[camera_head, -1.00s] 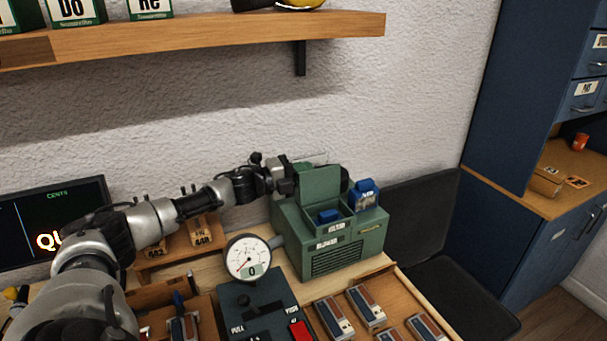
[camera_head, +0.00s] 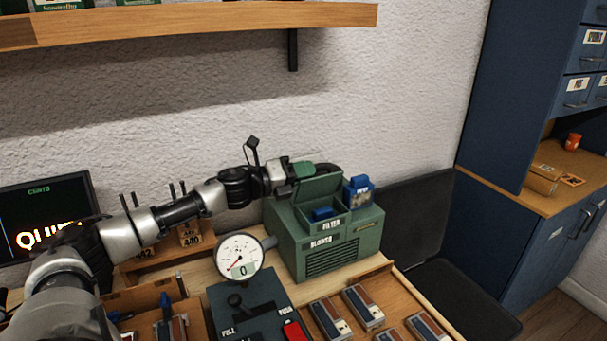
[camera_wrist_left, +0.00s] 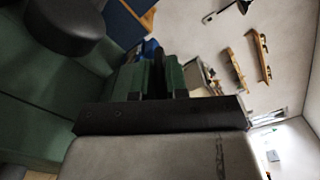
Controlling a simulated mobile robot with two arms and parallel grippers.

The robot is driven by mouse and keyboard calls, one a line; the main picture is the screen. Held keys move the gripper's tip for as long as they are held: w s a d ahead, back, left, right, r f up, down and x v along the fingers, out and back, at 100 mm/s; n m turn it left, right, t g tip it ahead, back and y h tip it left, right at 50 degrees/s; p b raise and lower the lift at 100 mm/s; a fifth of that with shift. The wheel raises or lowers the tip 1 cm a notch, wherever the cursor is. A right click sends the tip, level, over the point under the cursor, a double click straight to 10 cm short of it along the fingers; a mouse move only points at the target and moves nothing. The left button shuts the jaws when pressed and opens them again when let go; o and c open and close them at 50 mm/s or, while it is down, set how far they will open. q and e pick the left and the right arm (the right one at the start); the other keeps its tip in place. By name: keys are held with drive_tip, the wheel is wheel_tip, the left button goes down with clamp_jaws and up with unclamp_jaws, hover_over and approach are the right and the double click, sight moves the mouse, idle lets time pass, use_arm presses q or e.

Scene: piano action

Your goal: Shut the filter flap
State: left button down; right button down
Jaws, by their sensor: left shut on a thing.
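The green blower box (camera_head: 345,255) stands on the bench against the wall, with FILTER and BLOWER labels on its front. Its green filter flap (camera_head: 318,189) is raised at the back of the filter slot and looks tilted. A blue filter (camera_head: 323,213) sits in the slot. My left gripper (camera_head: 304,170) is at the flap's upper edge, shut on green material that looks like the flap. Green parts (camera_wrist_left: 155,75) show beyond the gripper in the left wrist view, where the grip itself is unclear. My right gripper is out of view.
A blue item (camera_head: 357,191) with a partly readable label stands at the box's right end. A dial gauge (camera_head: 239,256) and a dark control box (camera_head: 252,308) are in front. A wooden shelf (camera_head: 200,22) hangs above. Several small blocks lie at the front right.

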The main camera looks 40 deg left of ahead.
use_arm(q)
drive_tip(key=shift+a, duration=0.15)
drive_tip(key=c, duration=1.3)
unclamp_jaws()
drive_tip(key=shift+a+f, duration=0.1)
drive_tip(key=shift+c, duration=0.2)
drive_tip(key=shift+o, duration=0.8)
drive_tip(key=shift+w+a+f, duration=0.1)
drive_tip(key=shift+a, duration=0.05)
